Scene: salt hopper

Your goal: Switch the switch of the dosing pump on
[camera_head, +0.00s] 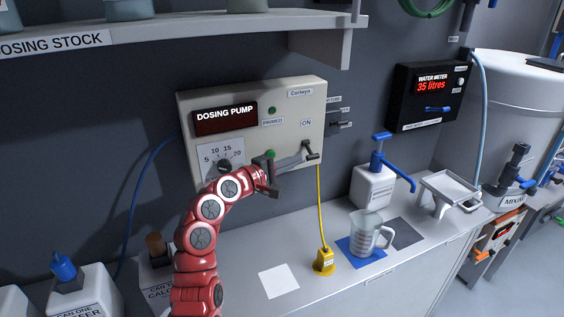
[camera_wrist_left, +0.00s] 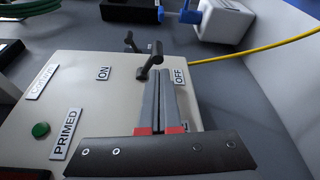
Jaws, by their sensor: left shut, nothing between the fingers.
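The dosing pump (camera_head: 255,98) is a beige wall box with a dark display, a dial and a green lamp beside the word PRIMED. Its switch (camera_head: 308,150) is a dark lever below the ON label (camera_head: 306,123), tilted down. In the left wrist view the lever (camera_wrist_left: 150,62) stands between the ON label (camera_wrist_left: 103,73) and the OFF label (camera_wrist_left: 180,76), its knob leaning to the OFF side. My left gripper (camera_head: 298,158) is shut and empty, its fingertips (camera_wrist_left: 165,84) right by the lever on the OFF side. I cannot tell whether they touch it.
A shelf (camera_head: 180,32) juts out above the pump. On the counter below are a yellow plug (camera_head: 324,261), a measuring jug (camera_head: 368,232) on a blue mat and a white pump bottle (camera_head: 373,187). The water meter (camera_head: 430,95) hangs to the right.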

